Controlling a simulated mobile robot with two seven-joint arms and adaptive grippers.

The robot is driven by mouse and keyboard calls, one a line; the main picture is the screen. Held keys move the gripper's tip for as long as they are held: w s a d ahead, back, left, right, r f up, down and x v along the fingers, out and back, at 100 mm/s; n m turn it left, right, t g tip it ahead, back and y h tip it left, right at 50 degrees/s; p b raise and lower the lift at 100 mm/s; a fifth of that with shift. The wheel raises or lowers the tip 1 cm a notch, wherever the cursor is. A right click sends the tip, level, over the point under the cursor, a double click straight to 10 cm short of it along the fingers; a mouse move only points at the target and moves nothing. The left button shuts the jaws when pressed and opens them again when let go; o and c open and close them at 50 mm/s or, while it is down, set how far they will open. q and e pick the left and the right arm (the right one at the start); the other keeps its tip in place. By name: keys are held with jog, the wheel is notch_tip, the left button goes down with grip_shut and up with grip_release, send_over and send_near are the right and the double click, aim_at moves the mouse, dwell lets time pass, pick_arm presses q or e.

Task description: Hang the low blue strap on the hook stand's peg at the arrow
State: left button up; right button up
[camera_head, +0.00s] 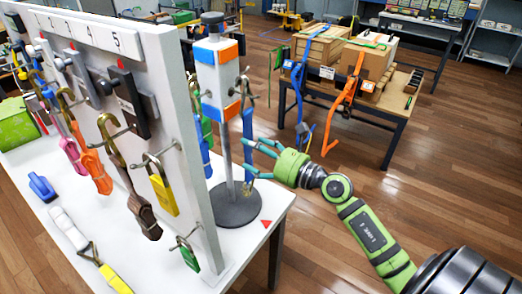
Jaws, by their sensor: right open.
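The hook stand (226,66) is a white column with orange and blue bands on a round dark base (237,208). A blue strap (248,128) hangs from a metal peg (240,84) on its right side. Another blue strap (204,152) hangs low at its left, partly hidden by the wall panel's edge. I cannot tell which strap is the low one. A red arrow mark (266,223) lies on the table by the base. My right gripper (249,158) is open, its teal fingertips at the right strap's lower part; whether they touch it is unclear. My left gripper is not in view.
The white panel (176,90) carries hooks with orange, brown and pink straps and a yellow tag (162,193). Several items lie on the white table (150,270). A bench (385,110) with wooden boxes stands behind; open floor lies at right.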

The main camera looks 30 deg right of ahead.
jog(key=v, duration=1.2)
jog(key=s+d+f+m+g+h, duration=0.15)
jog(key=f+m+h, duration=0.25)
jog(key=f+m, duration=1)
jog(key=s+d+f+m+g+h, duration=0.1)
jog(key=d+f+m+g+h, duration=0.2)
jog(key=f+m, duration=1.15)
jog(key=s+a+f+m+g, duration=0.1)
jog(key=s+a+f+g, duration=0.15)
jog(key=s+f, duration=0.4)
jog(key=s+a+f+m+g, duration=0.1)
jog(key=s+a+f+m, duration=0.15)
jog(key=f, duration=0.65)
jog(key=s+a+f+m+g, duration=0.1)
jog(key=s+a+f+g, duration=0.1)
jog(key=s+a+f, duration=0.35)
jog(key=s+a+f+m+g, duration=0.2)
jog(key=s+f, duration=0.3)
jog(key=s, duration=0.3)
jog(key=s+a+f+m+g, duration=0.3)
jog(key=s+f, duration=0.2)
jog(key=s, duration=0.3)
jog(key=shift+s+a+g, duration=0.3)
jog(key=shift+s, duration=0.05)
